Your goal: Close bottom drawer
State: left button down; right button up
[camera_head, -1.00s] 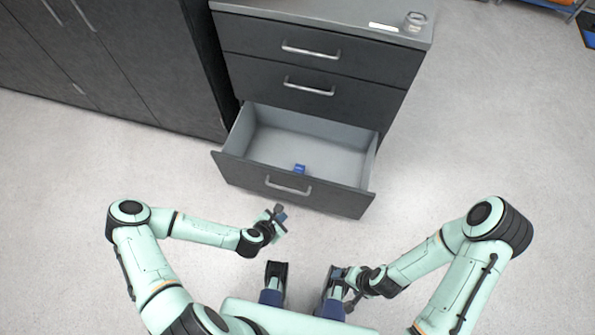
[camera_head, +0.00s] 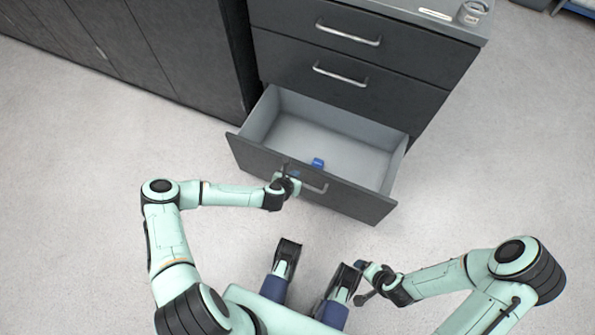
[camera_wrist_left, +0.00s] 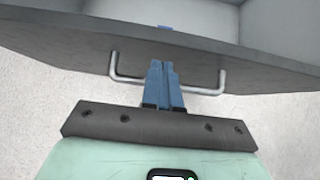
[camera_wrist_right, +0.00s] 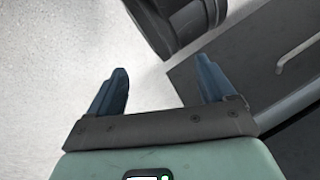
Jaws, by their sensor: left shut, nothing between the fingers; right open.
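The bottom drawer (camera_head: 268,163) of the dark grey cabinet is pulled out, its grey inside showing. Its bar handle (camera_head: 316,188) is on the front panel; the handle (camera_wrist_left: 205,91) also shows in the left wrist view. My left gripper (camera_head: 290,176) is at the drawer front, by the left part of the handle. In the left wrist view its blue fingers (camera_wrist_left: 163,68) are together and empty, overlapping the handle bar in the picture; I cannot tell whether they touch. My right gripper (camera_wrist_right: 160,85) is open and empty, low at the right, away from the drawer.
A small blue object (camera_head: 318,162) lies inside the open drawer. Two upper drawers (camera_head: 350,70) are shut. A glass jar (camera_head: 473,12) stands on the cabinet top. Dark cupboards (camera_head: 150,50) stand at the left. The floor (camera_head: 500,150) to the right is clear.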

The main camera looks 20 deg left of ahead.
pick_arm(q)
jog(key=shift+w, duration=1)
pick_arm(e)
jog(key=shift+w+d+f, duration=0.25)
jog(key=shift+w+f, duration=0.05)
jog(key=shift+w, duration=0.2)
